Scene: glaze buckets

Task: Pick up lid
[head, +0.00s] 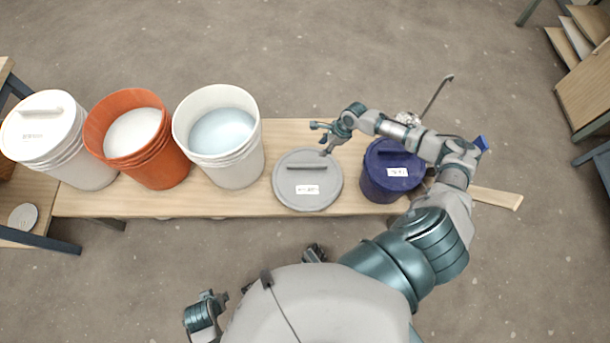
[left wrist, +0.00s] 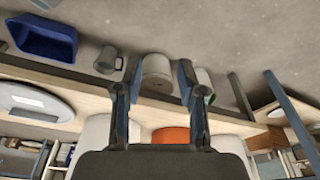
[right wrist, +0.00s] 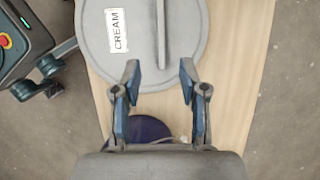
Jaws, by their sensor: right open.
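A round grey lid (head: 308,197) with a raised bar handle and a white label lies flat on the wooden bench. In the right wrist view the lid (right wrist: 90,50) is labelled CREAM, and its handle runs from the top edge down ahead of the fingers. My right gripper (head: 323,139) is open and empty over the bench beside the lid's far edge; its fingers (right wrist: 160,82) show apart near the lid's rim. My left gripper (left wrist: 158,75) is open with nothing between its fingers, away from the lid; a white pot shows beyond it.
A white bucket (head: 235,165), an orange bucket (head: 165,170) and a lidded white bucket (head: 85,170) stand left of the lid. A dark blue lidded bucket (head: 382,188) stands close on its right, under my right arm. Bare bench (head: 290,135) shows behind the lid.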

